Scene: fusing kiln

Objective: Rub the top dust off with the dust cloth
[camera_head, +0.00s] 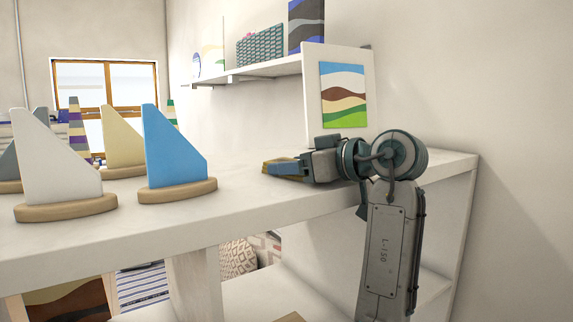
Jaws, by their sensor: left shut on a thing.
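My left gripper (283,168) reaches over the top of the white shelf unit (245,205), its fingers pointing left. It is shut on a small mustard-yellow thing, which looks like the dust cloth (268,166). The cloth is low at the shelf top and mostly hidden by the fingers; I cannot tell whether it touches the surface. I cannot make out any dust on the pale top at this distance. My right gripper is not in view.
A blue sail-shaped piece (170,150) on a wooden base stands left of my gripper, with a white one (55,165) and several more beyond. A framed landscape panel (343,95) stands behind my wrist. The top between the blue piece and my gripper is clear.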

